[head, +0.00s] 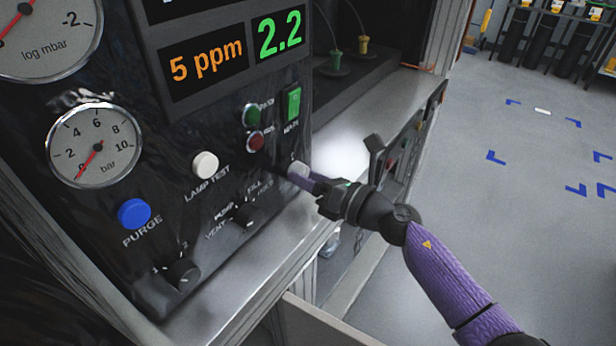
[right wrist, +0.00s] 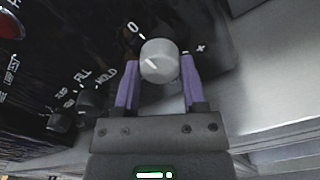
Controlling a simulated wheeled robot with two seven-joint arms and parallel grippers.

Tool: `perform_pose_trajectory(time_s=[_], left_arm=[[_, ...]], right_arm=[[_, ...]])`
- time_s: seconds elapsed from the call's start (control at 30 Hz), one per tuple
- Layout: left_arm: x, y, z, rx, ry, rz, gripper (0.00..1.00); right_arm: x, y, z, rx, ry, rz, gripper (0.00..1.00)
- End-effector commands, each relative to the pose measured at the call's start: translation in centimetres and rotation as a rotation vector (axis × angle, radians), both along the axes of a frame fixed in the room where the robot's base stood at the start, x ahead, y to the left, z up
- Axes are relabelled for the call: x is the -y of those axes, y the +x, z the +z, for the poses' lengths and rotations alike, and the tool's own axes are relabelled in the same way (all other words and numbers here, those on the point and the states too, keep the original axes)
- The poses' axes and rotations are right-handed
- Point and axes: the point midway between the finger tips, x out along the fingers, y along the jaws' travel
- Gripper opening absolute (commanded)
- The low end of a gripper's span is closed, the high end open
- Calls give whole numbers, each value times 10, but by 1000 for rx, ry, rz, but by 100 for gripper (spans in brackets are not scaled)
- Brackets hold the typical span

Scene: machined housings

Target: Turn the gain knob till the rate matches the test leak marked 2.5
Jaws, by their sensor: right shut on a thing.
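The gain knob is a light grey round knob (right wrist: 160,62) with a white pointer line, in the right wrist view; a 0 and a + are marked on the panel beside it. My right gripper (right wrist: 158,82) has its purple fingers on either side of this knob and is shut on it. In the head view the knob (head: 298,170) shows at the tips of my right gripper (head: 312,180), partly hidden. The rate display (head: 280,34) reads 2.2 in green. An orange display (head: 207,66) beside it reads 5 ppm. My left gripper is not in view.
Around the knob are a green rocker switch (head: 293,102), a white lamp test button (head: 205,164), a blue purge button (head: 134,213) and a black selector (head: 243,213). A metal ledge (head: 265,262) runs below the panel.

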Motion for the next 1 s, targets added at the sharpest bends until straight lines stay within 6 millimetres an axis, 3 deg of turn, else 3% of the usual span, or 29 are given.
perform_pose_trajectory(time_s=[0.43, 1.0], left_arm=[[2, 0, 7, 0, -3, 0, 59], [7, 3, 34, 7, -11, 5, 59]], right_arm=[[0, 0, 2, -80, 57, -1, 0], [0, 0, 3, -489, 356, -1, 0]])
